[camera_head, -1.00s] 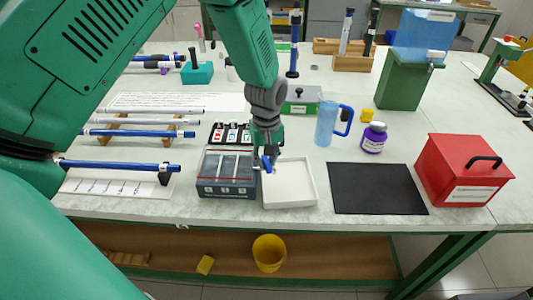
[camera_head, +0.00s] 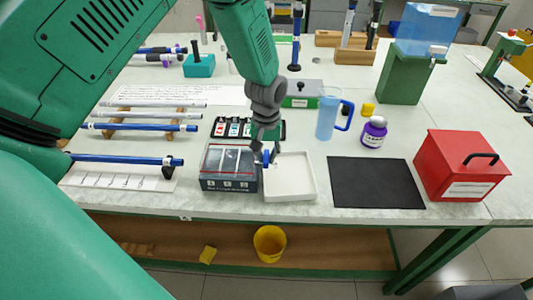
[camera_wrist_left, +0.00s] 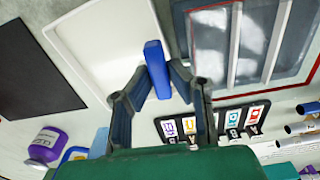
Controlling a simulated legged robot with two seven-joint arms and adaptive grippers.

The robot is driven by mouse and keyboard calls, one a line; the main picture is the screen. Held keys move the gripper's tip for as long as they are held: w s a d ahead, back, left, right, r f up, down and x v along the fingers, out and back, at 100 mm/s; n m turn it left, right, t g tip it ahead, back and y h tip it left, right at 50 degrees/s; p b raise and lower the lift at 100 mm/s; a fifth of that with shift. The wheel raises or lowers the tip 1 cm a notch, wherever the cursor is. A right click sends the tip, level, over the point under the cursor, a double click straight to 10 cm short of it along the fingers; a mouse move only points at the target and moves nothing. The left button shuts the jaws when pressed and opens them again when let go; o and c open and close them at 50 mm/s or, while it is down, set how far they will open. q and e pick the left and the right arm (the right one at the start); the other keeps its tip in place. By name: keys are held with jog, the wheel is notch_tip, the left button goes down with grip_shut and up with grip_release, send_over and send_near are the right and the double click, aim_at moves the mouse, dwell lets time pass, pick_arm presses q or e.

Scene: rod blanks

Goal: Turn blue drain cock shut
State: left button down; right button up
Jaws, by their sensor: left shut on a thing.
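The blue drain cock handle (camera_head: 266,157) stands at the right side of a grey box with a clear, red-edged lid (camera_head: 228,186). In the left wrist view the blue handle (camera_wrist_left: 158,70) is a flat bar, slightly tilted, between the fingertips. My left gripper (camera_head: 267,150) reaches down from above and is shut on the handle; in the wrist view its dark fingers (camera_wrist_left: 152,92) close on both sides of it. The cock's body is hidden. My right gripper is not in view.
A white tray (camera_head: 291,192) lies just right of the handle. A black mat (camera_head: 376,183) and red box (camera_head: 462,165) are farther right. Blue rods (camera_head: 120,159) lie on the left.

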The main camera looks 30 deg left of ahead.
pick_arm(q)
jog(key=shift+s+d, duration=0.1)
jog(key=c, duration=1.5)
grip_release()
jog(key=shift+c, duration=0.2)
jog(key=shift+s+d+r, duration=0.1)
